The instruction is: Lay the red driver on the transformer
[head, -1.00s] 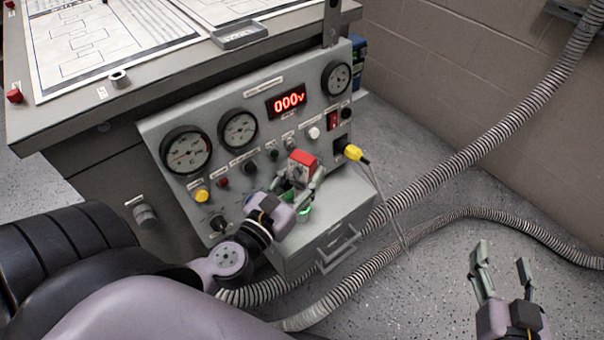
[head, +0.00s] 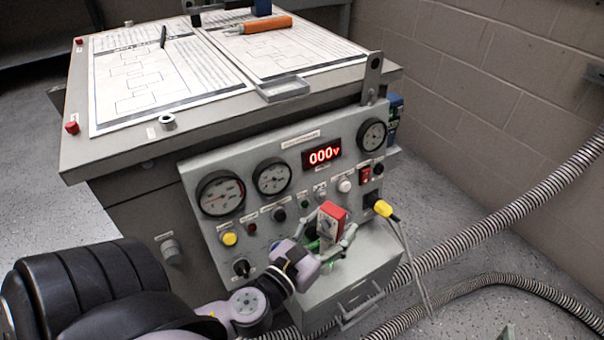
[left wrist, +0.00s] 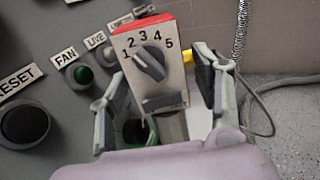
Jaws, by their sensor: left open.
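An orange-handled screwdriver (head: 265,25) lies on the papers at the back of the bench; I see no clearly red driver. A grey console (head: 305,190) with gauges and a red 000v display is on the bench front; no label marks it as a transformer. A red-topped box (head: 331,212) with a dial numbered 1 to 5 shows closely in the left wrist view (left wrist: 152,65). My left gripper (head: 332,240) is open, one finger on each side of this box; I cannot tell whether they touch it. Only a fingertip of my right gripper (head: 508,332) shows at the bottom edge.
A small grey tray (head: 284,92) sits at the bench's front edge. A yellow plug (head: 380,207) with a hanging cable is right of the red-topped box. Ribbed hoses (head: 500,227) run along the wall and floor. Dark and blue objects (head: 262,8) stand at the bench's back.

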